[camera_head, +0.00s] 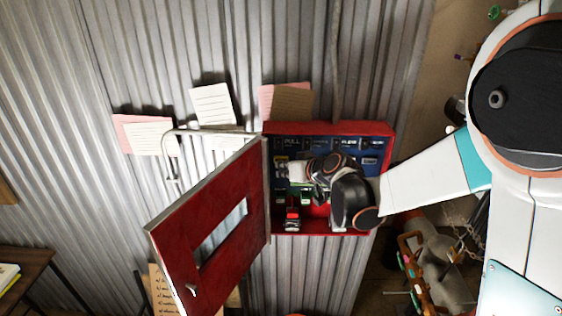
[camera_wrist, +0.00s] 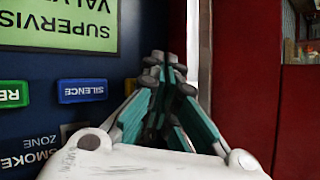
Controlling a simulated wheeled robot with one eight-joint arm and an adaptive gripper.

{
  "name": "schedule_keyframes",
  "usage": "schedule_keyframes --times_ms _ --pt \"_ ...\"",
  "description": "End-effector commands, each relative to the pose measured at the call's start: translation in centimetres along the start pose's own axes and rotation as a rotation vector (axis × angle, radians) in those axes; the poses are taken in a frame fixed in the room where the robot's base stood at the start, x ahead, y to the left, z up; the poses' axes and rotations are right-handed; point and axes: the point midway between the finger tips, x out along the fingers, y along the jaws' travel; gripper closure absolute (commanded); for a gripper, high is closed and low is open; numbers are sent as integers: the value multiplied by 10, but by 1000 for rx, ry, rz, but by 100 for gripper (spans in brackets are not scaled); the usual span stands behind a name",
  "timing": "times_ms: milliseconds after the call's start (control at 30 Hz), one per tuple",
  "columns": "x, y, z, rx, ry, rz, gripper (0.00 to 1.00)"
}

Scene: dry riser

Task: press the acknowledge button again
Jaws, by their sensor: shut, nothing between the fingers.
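The red cabinet (camera_head: 384,140) stands open on the corrugated wall, with a dark blue control panel (camera_head: 318,143) inside it. In the wrist view the panel (camera_wrist: 40,68) appears upside down. It shows a blue button marked SILENCE (camera_wrist: 82,91), a green button (camera_wrist: 13,94) cut off at the left edge, and a yellow-green display (camera_wrist: 60,25). I cannot make out a button marked acknowledge. My gripper (camera_wrist: 165,68) is shut and empty, in front of the panel beside the SILENCE button. Its fingers hide part of the panel; contact cannot be told. In the head view my arm reaches into the cabinet from the right.
The cabinet's red door (camera_head: 170,228) hangs open to the left, with a small window and handle. A red and black item (camera_head: 292,218) sits at the cabinet's bottom. Paper notes (camera_head: 212,105) hang above. A table (camera_head: 22,262) stands at lower left.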

Motion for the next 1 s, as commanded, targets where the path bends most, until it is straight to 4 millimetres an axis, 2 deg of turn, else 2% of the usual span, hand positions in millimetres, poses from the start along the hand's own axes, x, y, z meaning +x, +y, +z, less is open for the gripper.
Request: schedule_keyframes --times_ms 1000 --pt "8 6 -6 0 0 0 100"
